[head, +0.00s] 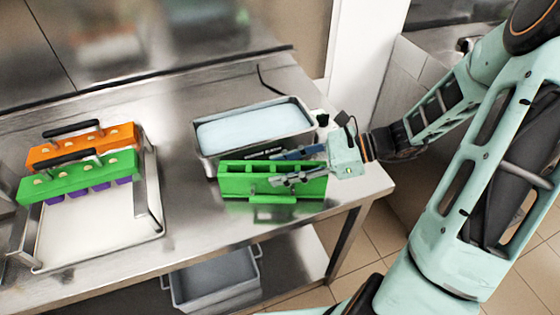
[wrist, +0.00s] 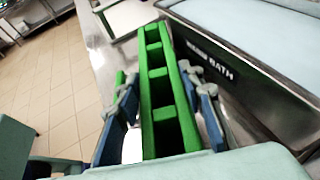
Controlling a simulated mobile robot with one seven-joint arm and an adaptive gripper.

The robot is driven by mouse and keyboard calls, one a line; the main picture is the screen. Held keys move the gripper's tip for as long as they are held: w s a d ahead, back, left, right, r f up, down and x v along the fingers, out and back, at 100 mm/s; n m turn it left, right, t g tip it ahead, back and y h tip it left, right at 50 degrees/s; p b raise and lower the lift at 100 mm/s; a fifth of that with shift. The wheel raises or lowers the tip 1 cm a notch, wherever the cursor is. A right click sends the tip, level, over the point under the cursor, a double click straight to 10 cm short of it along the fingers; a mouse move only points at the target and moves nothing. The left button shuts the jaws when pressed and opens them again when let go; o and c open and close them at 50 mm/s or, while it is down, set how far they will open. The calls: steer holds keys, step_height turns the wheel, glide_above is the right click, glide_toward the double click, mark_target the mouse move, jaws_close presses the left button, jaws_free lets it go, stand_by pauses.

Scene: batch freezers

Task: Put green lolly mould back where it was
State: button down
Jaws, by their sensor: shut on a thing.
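A long green lolly mould (head: 230,180) with a row of open, empty-looking square compartments is in front of the metal bath, near the counter's right end. My gripper (head: 280,169) comes in from the right and is shut on it. In the wrist view the mould (wrist: 159,100) runs lengthwise between the blue-grey fingers, one on each side. I cannot tell whether its base touches the counter. A second green piece (head: 100,172) with a black handle, pale sticks and purple parts beneath is at the left, over a white tray.
An orange piece (head: 85,146) of the same kind sits behind the left green one. The white tray (head: 85,245) has raised metal end frames. The metal bath (head: 207,160) holds pale blue liquid. Bare counter (head: 185,215) lies between tray and bath. A grey bin (head: 215,280) is on the lower shelf.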

steer(key=shift+s+d+f, duration=0.1)
steer(key=shift+s+f, duration=0.1)
steer(key=shift+s, duration=0.05)
steer(key=shift+f, duration=0.15)
steer(key=c, duration=1.3)
jaws_free()
steer(key=shift+d+r, duration=0.2)
steer(key=v, duration=1.1)
steer(key=shift+d, duration=0.25)
steer(key=shift+r, duration=0.1)
steer(key=shift+s, duration=0.1)
